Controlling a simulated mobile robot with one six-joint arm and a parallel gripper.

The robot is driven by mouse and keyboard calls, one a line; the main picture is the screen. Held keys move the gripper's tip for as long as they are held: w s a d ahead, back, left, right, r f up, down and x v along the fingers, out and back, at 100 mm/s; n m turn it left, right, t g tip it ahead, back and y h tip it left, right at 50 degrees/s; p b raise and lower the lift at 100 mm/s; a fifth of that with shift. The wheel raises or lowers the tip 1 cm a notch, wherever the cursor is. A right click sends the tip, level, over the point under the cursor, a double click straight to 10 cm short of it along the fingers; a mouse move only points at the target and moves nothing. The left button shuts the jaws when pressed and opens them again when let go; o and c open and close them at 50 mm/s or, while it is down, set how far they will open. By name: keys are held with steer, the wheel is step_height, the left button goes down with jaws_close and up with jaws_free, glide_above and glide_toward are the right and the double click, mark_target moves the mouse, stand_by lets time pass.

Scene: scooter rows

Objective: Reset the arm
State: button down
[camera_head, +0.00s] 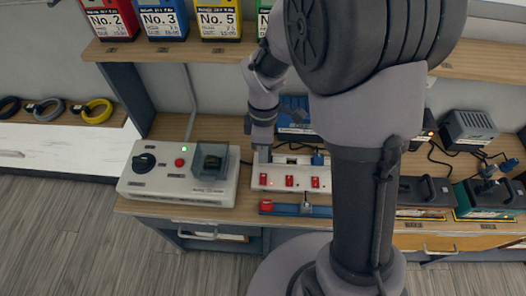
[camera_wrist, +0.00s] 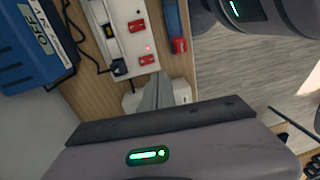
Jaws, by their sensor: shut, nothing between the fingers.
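My gripper (camera_head: 262,152) is low over the bench, at the left end of a white power strip (camera_head: 283,186) with red switches. In the wrist view my gripper (camera_wrist: 158,84) shows as two grey fingers pressed together, with nothing between them. The fingertips are close to the end of the power strip (camera_wrist: 122,35); I cannot tell if they touch it. My arm hides part of the bench in the head view.
A white control box (camera_head: 140,187) with a black knob and red button stands left of the strip. A blue bar (camera_head: 290,209) lies in front. A blue box (camera_wrist: 35,45) stands behind. Chargers (camera_head: 468,128) and cables are on the right. A shelf (camera_head: 160,48) holds labelled boxes above.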

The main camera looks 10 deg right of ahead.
steer(key=s+r+m+t+y+b, duration=0.1)
steer(key=s+r+m+t+b, duration=0.3)
steer(key=s+r+m, duration=0.9)
steer(key=r+m+t, duration=0.1)
steer(key=m+t, duration=0.2)
steer(key=m, duration=0.2)
steer(key=shift+s+a+r+m+y+b, duration=0.25)
steer(key=shift+s+a+m+y+b, duration=0.05)
steer(key=shift+s+a+m+b, duration=0.1)
